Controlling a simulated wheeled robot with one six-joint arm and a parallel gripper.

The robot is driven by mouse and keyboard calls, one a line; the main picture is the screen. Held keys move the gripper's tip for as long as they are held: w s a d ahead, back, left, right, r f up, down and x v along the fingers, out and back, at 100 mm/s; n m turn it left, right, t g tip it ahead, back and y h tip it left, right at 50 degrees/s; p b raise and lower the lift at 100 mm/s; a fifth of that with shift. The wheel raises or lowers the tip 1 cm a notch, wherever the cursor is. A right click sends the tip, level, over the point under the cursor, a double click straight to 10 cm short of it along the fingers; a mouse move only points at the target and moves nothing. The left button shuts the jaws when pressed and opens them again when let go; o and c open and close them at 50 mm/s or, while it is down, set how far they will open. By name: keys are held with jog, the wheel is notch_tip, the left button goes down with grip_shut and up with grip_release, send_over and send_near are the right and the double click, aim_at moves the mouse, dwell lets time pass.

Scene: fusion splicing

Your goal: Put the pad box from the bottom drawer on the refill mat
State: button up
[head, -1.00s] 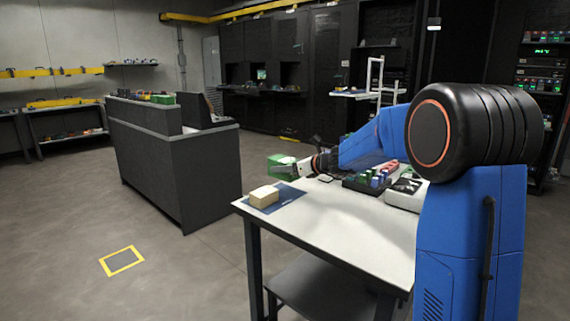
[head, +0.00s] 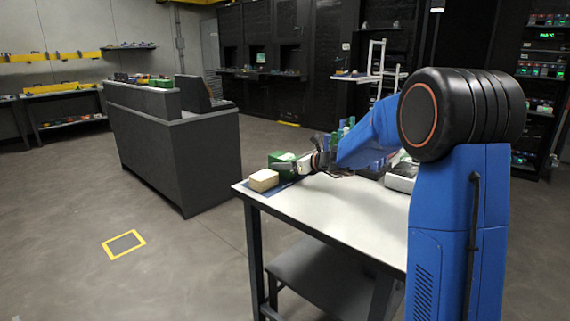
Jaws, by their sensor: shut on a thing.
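My gripper (head: 298,164) is shut on a green box (head: 281,158) at the far left part of the white table. The green box is low over or on the dark blue refill mat (head: 282,186); I cannot tell whether it touches. A tan box (head: 263,180) sits on the mat's near left part, just in front of the green box. Much of the mat is hidden by the boxes and my gripper. No label shows which box is the pad box, and no drawer is clearly in view.
The white table (head: 340,215) is clear in its near part. A grey device (head: 401,177) and several bottles stand behind my arm. A dark counter (head: 190,160) stands to the left across open floor. A yellow-framed floor mark (head: 124,244) lies at left.

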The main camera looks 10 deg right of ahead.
jog(key=shift+f, duration=0.55)
jog(key=o, duration=1.3)
